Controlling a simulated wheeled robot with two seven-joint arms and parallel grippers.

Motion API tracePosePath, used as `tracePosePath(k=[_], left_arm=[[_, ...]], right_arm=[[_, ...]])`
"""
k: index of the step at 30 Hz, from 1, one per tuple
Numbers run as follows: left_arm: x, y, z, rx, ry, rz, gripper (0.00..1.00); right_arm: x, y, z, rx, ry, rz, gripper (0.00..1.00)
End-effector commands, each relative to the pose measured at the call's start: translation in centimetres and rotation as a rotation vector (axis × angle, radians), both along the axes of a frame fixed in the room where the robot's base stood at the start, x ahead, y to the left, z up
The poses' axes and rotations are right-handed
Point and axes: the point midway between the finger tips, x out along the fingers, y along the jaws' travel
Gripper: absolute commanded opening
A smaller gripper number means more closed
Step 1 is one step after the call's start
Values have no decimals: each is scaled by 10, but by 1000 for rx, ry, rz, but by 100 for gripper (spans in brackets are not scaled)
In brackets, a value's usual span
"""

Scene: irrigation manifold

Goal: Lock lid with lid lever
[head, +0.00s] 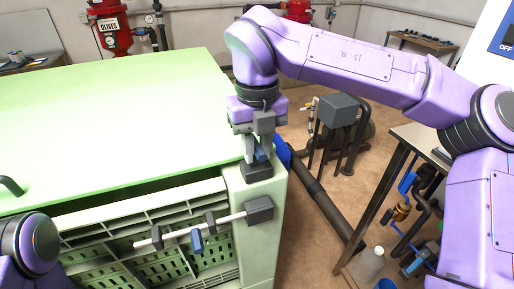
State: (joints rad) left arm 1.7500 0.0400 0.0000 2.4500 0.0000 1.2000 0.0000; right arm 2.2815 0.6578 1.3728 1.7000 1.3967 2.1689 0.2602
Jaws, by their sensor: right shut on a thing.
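The light green lid (110,120) lies flat over the big green crate-like box (262,240) and looks closed. The lid lever, a small blue handle (262,155) on a dark grey block (257,170), sits at the box's near right corner. My right gripper (259,145) points down from above and is shut on this blue handle. The fingers hide part of the lever, so I cannot tell its exact angle. My left arm shows only at the lower left corner; its gripper is outside the picture.
A pale bar (222,219) with dark blocks and a blue piece (197,240) runs across the box's slatted front. A black handle (11,186) is at the left. A pipe (320,197) and a table (424,141) stand to the right.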

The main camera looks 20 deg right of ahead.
Motion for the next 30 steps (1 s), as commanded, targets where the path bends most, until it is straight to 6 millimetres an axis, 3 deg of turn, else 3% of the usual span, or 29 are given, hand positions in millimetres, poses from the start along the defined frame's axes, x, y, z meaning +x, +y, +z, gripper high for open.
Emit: tracePosePath(k=[9,10,12,22,30], left_arm=[[0,0,-1,0,0,0,43],[0,0,-1,0,0,0,43],[0,0,-1,0,0,0,43],[0,0,-1,0,0,0,43],[0,0,-2,0,0,0,43]], right_arm=[[-1,0,-4,-4,10,-2,0],[-1,0,-4,-4,10,-2,31],[-1,0,-3,-4,9,-1,46],[0,0,4,-2,2,-1,46],[0,1,65,-4,-1,-4,46]])
